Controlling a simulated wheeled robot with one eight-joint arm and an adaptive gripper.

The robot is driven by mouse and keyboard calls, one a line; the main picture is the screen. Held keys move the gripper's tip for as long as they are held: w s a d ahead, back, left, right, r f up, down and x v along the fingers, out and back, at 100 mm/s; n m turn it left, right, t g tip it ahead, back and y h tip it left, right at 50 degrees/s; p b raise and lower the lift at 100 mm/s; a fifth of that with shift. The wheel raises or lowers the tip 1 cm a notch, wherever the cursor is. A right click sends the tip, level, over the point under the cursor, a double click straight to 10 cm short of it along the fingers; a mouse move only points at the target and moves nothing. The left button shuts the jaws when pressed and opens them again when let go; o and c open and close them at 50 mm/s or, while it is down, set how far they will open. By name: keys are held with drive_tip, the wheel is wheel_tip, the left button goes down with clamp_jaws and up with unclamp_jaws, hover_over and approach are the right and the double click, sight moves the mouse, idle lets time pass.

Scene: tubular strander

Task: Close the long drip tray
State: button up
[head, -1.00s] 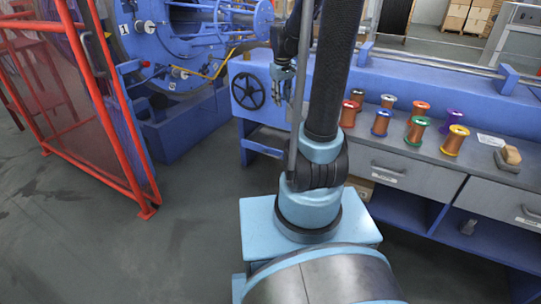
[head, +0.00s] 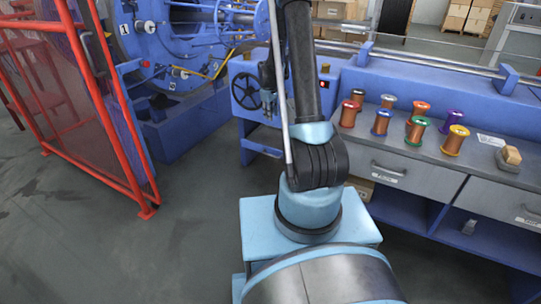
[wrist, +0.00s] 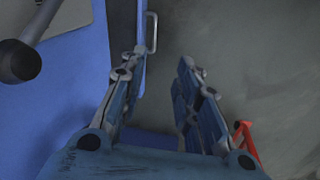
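A blue tray-like front (head: 262,149) sits low in the blue bench below the handwheel; I take it to be the long drip tray. Its blue edge (wrist: 124,40) and a pale metal bar handle (wrist: 152,38) show in the wrist view. How far it stands out is hard to tell. My gripper (wrist: 160,62) is open and empty, its fingers pointing toward the handle, which lies just past the left fingertip. No contact is visible. In the head view my gripper (head: 268,112) is small, in front of the bench beside the handwheel, partly behind my arm.
A dark handwheel (head: 246,91) is on the bench front; a dark rounded knob (wrist: 18,60) shows in the wrist view. Several wire spools (head: 416,130) stand on the bench top, above grey drawers (head: 390,172). A red mesh guard (head: 80,110) stands left. The floor (head: 195,215) between is clear.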

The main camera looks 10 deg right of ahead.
drive_tip(key=w+f+n, duration=0.1)
drive_tip(key=w+f, duration=0.2)
drive_tip(key=f, duration=0.4)
drive_tip(key=w+f+n, duration=0.1)
drive_tip(key=w+f, duration=0.2)
drive_tip(key=f, duration=0.5)
approach(271, 152)
drive_tip(key=s+f, duration=0.1)
drive_tip(key=f, duration=0.3)
drive_tip(key=s+f, duration=0.1)
drive_tip(key=f, duration=0.1)
drive_tip(key=shift+s+f, duration=0.35)
drive_tip(key=shift+f, duration=0.05)
clamp_jaws()
